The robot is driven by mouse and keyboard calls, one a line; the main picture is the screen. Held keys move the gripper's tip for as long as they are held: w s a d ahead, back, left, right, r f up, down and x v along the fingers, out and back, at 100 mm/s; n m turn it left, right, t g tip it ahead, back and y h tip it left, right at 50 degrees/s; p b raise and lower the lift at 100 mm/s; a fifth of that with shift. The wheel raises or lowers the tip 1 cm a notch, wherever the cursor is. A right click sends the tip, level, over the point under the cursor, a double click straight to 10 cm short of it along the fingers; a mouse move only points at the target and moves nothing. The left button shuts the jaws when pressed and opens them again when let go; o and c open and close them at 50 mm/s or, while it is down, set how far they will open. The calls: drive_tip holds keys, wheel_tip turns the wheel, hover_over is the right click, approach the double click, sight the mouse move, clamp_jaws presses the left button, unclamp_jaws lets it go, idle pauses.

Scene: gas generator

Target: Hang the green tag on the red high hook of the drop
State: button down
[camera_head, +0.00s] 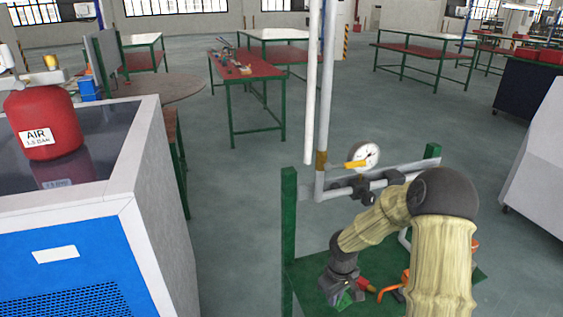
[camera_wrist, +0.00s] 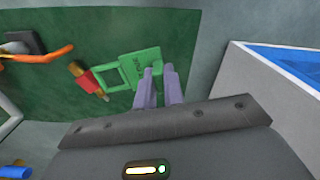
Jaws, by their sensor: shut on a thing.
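My gripper (camera_wrist: 158,74) is shut on the green tag (camera_wrist: 146,66). The tag is a flat plate with lettering and a square open loop on its left side in the wrist view. The red hook (camera_wrist: 88,79), with a brass-coloured end, lies at the loop's left edge; I cannot tell whether it passes through the loop. In the head view my gripper (camera_head: 347,291) is low over the green stand, the tag (camera_head: 344,299) is mostly hidden by the fingers, and the red hook (camera_head: 366,285) is just to the right.
An orange pipe or handle (camera_wrist: 42,54) is left of the hook in the wrist view. The green stand (camera_head: 289,225) carries grey pipes and a pressure gauge (camera_head: 364,156). A blue-and-white cabinet (camera_head: 140,230) with a red air tank (camera_head: 41,118) stands left. Open floor lies between.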

drive_tip(key=m, duration=0.3)
drive_tip(key=w+m, duration=0.1)
drive_tip(key=m, duration=0.2)
drive_tip(key=shift+f, duration=0.15)
drive_tip(key=shift+s+r+m+p, duration=0.1)
drive_tip(key=shift+r+m+p, duration=0.3)
drive_tip(key=shift+p, duration=0.35)
drive_tip(key=r+p, duration=0.1)
drive_tip(key=p, duration=0.2)
drive_tip(key=r+p, duration=0.1)
drive_tip(key=p, duration=0.2)
drive_tip(key=shift+s+r, duration=0.25)
drive_tip(key=shift+s, duration=0.1)
drive_tip(key=r+p, duration=0.1)
drive_tip(key=p, duration=0.3)
drive_tip(key=s+r+p, duration=0.1)
drive_tip(key=p, duration=0.3)
drive_tip(key=shift+s+r, duration=0.2)
drive_tip(key=shift+r, duration=0.05)
drive_tip(key=shift+f, duration=0.1)
drive_tip(key=d, duration=0.7)
